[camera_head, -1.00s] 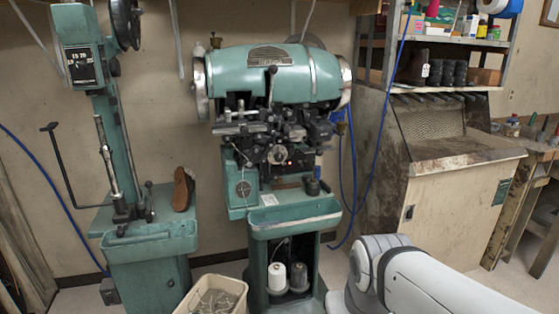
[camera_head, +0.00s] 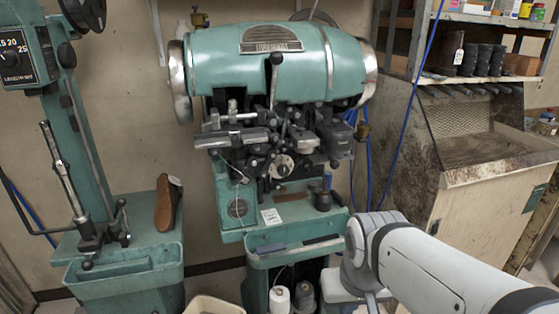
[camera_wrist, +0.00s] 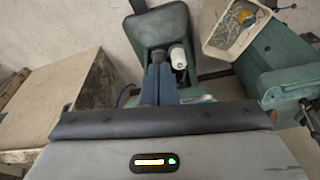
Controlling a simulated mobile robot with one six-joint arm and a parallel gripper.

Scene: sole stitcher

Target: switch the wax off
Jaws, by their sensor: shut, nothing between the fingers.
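The green sole stitcher (camera_head: 265,65) stands in the middle of the head view, with its dark mechanism and a pale round dial (camera_head: 281,166) below the drum. A small dark pot (camera_head: 323,201) sits on its right shelf, and a white label (camera_head: 271,216) lies left of it. I cannot make out which part is the wax switch, and no lit lamp shows on the machine. My gripper (camera_wrist: 159,72) is shut and empty in the wrist view, pointing toward the machine's base with the white thread spool (camera_wrist: 178,58). It is out of the head view.
A green column machine (camera_head: 88,150) with a brown shoe last (camera_head: 167,205) stands left. A bin (camera_wrist: 237,25) of pale scraps is on the floor. A worn cabinet (camera_head: 470,210) and a shelf (camera_head: 470,80) stand right, close to my arm. Blue hoses (camera_head: 410,100) hang between.

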